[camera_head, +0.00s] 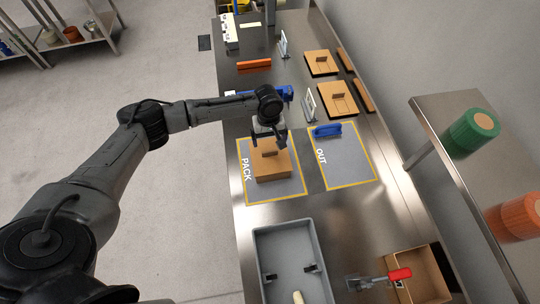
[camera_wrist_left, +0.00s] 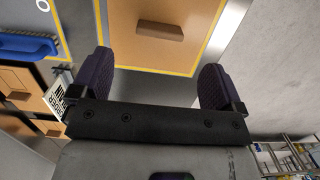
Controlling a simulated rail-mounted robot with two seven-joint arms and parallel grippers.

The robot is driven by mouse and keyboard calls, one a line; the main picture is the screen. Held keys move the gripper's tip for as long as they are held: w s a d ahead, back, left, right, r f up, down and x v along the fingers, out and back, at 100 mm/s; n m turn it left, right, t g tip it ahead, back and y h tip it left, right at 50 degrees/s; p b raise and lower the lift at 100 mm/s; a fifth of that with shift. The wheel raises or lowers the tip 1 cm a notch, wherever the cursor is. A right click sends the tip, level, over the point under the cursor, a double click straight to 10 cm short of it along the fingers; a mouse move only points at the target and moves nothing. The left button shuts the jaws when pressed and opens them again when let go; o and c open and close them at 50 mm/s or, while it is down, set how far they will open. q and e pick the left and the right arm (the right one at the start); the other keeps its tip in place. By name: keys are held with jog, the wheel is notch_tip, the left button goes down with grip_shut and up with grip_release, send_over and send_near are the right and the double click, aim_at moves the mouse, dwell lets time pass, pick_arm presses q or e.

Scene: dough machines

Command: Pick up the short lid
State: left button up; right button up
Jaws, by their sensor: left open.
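A tan box (camera_head: 272,170) with a flat top and a small brown block handle (camera_head: 269,154) stands inside the yellow-outlined PACK area (camera_head: 291,195). Two flat tan lids with similar handles, a farther one (camera_head: 318,69) and a nearer one (camera_head: 335,106), lie toward the back right; I cannot tell which piece is the short lid. My left gripper (camera_head: 268,140) is open and empty, just above the far side of the box. In the left wrist view, the box top (camera_wrist_left: 135,45) and its handle (camera_wrist_left: 160,31) lie ahead of the spread fingers (camera_wrist_left: 155,88). My right gripper is not in view.
A blue handled tool (camera_head: 327,130) lies at the far edge of the OUT area (camera_head: 350,165), otherwise clear. A grey tray (camera_head: 258,262) and an open carton (camera_head: 446,285) stand nearer. A shelf (camera_head: 440,105) holds green and orange rolls.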

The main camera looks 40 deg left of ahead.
aim_at(270, 151)
pick_arm(q)
jog(key=shift+s+d+f, duration=0.1)
jog(key=shift+d+f, duration=0.05)
jog(key=shift+f, duration=1.05)
jog(key=shift+s+d+f, duration=0.15)
jog(key=shift+d+f, duration=0.05)
jog(key=shift+f, duration=0.95)
jog(key=shift+s+d+f, duration=0.1)
jog(key=shift+d+f, duration=0.05)
jog(key=shift+f, duration=1.05)
jog(key=shift+c, duration=0.2)
jog(key=c, duration=1)
jog(key=shift+c, duration=0.3)
jog(key=shift+r, duration=0.1)
